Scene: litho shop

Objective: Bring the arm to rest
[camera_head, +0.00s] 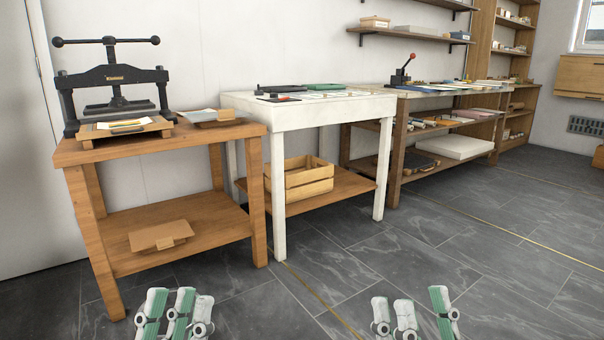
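My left gripper (174,308) is at the bottom edge, left of the middle, its pale fingers with green pads pointing up and away. My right gripper (416,310) is at the bottom edge, right of the middle. Both look open, with gaps between the fingers and nothing held. The left one's fingers look closer together in this view. Both are in front of the furniture and appear to touch nothing. The rest of both arms is out of the picture.
A wooden table (255,131) with a black press (112,78) stands at left. A white table (276,118) stands beside it, with a wooden crate (310,184) on its lower shelf. A long workbench (395,165) stands farther right. Grey floor (480,250) is clear at right.

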